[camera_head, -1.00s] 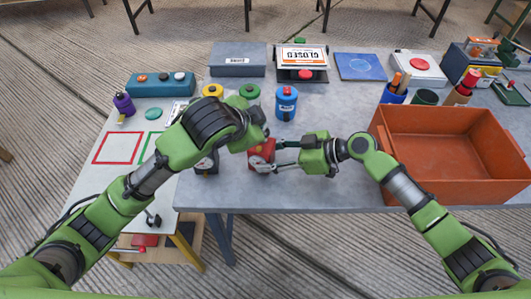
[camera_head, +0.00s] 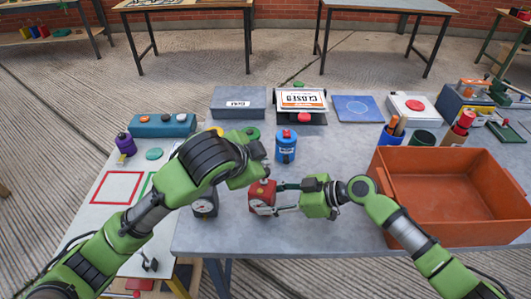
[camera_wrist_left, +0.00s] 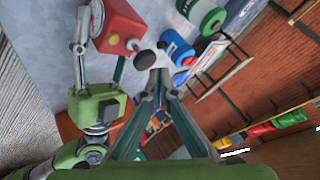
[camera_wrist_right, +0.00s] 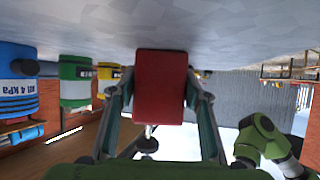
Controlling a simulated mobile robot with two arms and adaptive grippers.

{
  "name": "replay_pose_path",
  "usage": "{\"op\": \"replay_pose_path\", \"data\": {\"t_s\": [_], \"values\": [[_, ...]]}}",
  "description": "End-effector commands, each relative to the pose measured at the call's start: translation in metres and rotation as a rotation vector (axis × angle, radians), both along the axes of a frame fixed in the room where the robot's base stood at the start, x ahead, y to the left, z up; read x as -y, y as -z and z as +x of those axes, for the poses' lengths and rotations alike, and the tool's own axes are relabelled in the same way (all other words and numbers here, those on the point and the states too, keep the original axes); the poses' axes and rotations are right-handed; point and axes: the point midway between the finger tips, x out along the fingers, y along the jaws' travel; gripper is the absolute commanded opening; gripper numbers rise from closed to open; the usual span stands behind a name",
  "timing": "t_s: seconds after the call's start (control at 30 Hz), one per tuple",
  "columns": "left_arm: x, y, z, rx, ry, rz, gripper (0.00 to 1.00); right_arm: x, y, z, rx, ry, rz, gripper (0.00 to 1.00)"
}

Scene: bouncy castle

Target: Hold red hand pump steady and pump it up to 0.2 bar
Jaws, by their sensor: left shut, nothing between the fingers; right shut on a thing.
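The red hand pump (camera_head: 262,195) stands at the front of the grey table, with a round white gauge (camera_head: 261,207) on its front. My right gripper (camera_head: 277,187) is shut on the pump's red body from the right; the right wrist view shows the red body (camera_wrist_right: 160,87) between its fingers. My left gripper (camera_head: 262,165) is shut and empty just above the pump. The gauge reading is too small to tell.
A dark gauge (camera_head: 204,204) is left of the pump. A blue canister (camera_head: 286,147) stands behind it. An orange crate (camera_head: 455,205) fills the right side. The table front between pump and crate is clear.

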Motion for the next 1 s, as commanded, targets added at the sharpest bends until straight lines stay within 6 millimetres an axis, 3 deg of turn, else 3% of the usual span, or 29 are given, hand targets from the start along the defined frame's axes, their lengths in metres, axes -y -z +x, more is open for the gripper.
{"op": "replay_pose_path", "data": {"t_s": [0.17, 0.2, 0.27, 0.67, 1.0], "values": [[0.000, 0.000, 0.000, 0.000, 0.001, -0.001, 0.00, 0.004, 0.005, 0.000, -0.004, 0.004, -0.010, 0.32], [0.000, 0.000, 0.000, 0.000, 0.001, -0.001, 0.00, 0.004, 0.005, 0.000, -0.004, 0.004, -0.011, 0.49], [0.000, 0.000, 0.000, 0.000, 0.001, -0.001, 0.00, 0.004, 0.005, 0.000, -0.004, 0.004, -0.010, 0.64], [0.000, 0.000, 0.000, 0.000, 0.000, 0.000, 0.00, 0.004, 0.000, -0.001, 0.000, 0.002, -0.003, 0.64], [0.000, 0.000, 0.000, 0.000, 0.000, 0.000, 0.00, 0.057, -0.028, -0.016, -0.003, 0.004, -0.008, 0.64]]}}
